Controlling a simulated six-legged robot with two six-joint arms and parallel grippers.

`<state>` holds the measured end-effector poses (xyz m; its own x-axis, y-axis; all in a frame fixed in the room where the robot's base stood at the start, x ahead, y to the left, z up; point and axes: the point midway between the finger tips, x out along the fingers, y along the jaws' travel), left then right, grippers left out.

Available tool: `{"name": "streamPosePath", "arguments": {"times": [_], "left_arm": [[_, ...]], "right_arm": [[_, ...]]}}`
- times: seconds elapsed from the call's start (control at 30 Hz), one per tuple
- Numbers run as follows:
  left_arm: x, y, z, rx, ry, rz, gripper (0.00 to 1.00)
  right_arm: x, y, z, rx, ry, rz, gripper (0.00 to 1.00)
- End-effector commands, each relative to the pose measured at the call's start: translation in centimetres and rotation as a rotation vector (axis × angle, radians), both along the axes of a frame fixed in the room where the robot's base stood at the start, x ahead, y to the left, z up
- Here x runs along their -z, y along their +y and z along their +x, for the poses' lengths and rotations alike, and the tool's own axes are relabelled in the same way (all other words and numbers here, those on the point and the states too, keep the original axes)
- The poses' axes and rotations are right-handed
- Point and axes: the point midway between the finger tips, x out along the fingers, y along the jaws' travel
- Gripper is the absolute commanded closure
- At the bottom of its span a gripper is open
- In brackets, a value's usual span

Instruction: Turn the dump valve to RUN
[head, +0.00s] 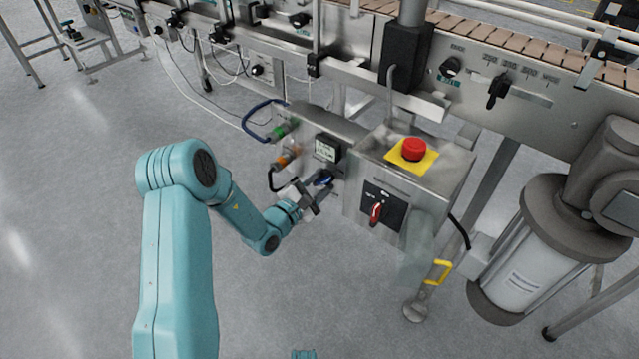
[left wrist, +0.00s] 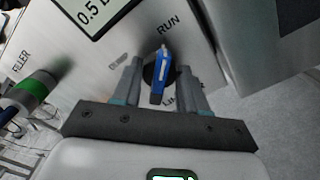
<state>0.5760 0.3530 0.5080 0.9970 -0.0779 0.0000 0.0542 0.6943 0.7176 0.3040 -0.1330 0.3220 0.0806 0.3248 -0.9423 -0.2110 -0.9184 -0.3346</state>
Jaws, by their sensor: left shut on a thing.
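The dump valve's blue lever (left wrist: 158,82) sits on a dark round hub on a metal panel (left wrist: 75,65). It also shows in the head view (head: 324,180), partly hidden by my gripper. My left gripper (left wrist: 160,66) is around the lever, one finger on each side, and is shut on it; it also shows in the head view (head: 313,194). In the left wrist view the lever's upper end lies just below the RUN label (left wrist: 168,25). My right gripper is not in view.
A small display (head: 326,149) is above the valve. Green (head: 284,130) and orange (head: 288,157) fittings with hoses are to its left. A control box with a red emergency button (head: 413,149) and a red-handled switch (head: 376,212) stands close on the right. Open floor lies below.

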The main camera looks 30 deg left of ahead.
Motion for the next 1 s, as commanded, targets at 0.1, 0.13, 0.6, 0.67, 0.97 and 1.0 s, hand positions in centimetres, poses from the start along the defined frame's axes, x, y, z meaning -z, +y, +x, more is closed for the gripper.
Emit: {"name": "streamPosePath", "arguments": {"times": [0.1,0.13,0.6,0.67,0.97,1.0], "left_arm": [[0.2,0.0,-0.1,0.000,0.004,0.000,0.88],[0.2,0.0,-0.1,0.000,0.004,0.000,0.88],[0.1,0.0,-0.1,0.001,0.002,0.000,0.34],[0.1,0.0,-0.1,0.000,0.001,0.000,0.34],[-0.2,0.5,-4.3,-0.004,0.008,-0.003,0.34],[-0.2,0.6,-5.4,-0.004,0.007,-0.003,0.34]], "right_arm": [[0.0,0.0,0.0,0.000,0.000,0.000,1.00],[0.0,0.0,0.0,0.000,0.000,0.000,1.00],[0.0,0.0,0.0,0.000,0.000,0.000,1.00],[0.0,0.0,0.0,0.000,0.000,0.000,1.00],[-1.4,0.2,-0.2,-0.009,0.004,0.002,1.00],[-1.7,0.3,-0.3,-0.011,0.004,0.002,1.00]]}}
